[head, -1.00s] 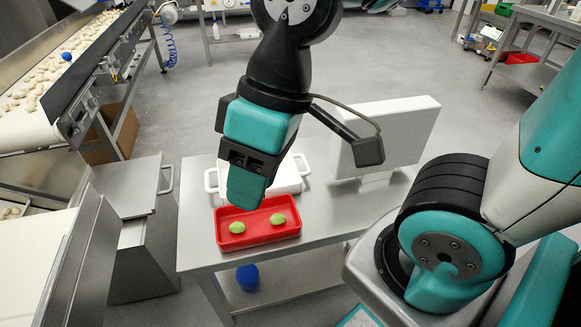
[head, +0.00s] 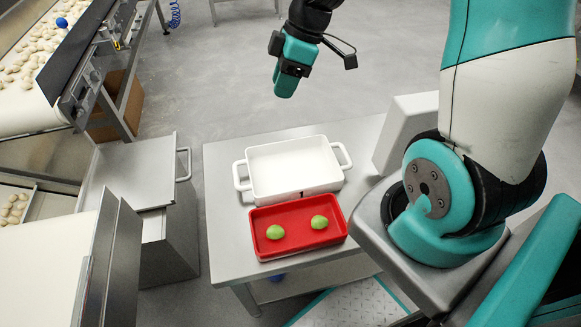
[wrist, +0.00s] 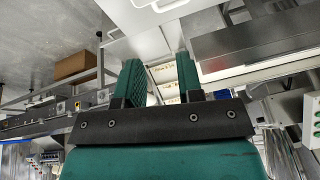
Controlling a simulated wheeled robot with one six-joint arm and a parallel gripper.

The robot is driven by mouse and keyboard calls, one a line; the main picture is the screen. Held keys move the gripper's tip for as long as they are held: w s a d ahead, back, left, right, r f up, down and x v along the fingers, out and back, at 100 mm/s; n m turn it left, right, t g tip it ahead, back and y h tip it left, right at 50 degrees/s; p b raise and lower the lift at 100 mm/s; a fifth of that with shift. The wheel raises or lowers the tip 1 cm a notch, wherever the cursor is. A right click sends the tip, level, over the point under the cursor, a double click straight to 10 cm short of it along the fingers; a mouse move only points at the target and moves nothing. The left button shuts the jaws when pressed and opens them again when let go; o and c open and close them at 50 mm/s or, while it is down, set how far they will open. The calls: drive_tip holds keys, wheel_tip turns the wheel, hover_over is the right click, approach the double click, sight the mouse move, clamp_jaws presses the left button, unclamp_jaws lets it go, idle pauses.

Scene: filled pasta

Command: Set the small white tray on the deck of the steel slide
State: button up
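The small white tray (head: 294,168), a rectangular dish with two loop handles, sits upright and empty on a steel table, just behind a red tray. A steel unit stands left of the table, with a flat grey top (head: 135,172) and upright sheets (head: 112,262) in front; I cannot tell which part is the slide's deck. My gripper (head: 285,88) is in the air beyond the white tray, apart from it. In the wrist view my gripper (wrist: 160,78) has its two teal fingers spread with nothing between them.
The red tray (head: 270,252) holds two green oval pieces (head: 319,222). A white box-like panel (head: 405,125) stands at the table's right, near my arm base. The steel table (head: 226,200) is bare at its left. A conveyor (head: 28,100) with pasta is at upper left.

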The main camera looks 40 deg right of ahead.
drive_tip(key=n, duration=0.2)
approach(285, 142)
drive_tip(key=shift+t, duration=0.3)
drive_tip(key=b+x, duration=0.1)
drive_tip(key=x, duration=0.3)
drive_tip(key=shift+d+f+b, duration=0.15)
drive_tip(key=shift+b, duration=0.25)
drive_tip(key=shift+b+x, duration=0.45)
drive_tip(key=shift+x, duration=2.6)
drive_tip(key=shift+s, duration=0.15)
drive_tip(key=shift+c, duration=0.2)
clamp_jaws()
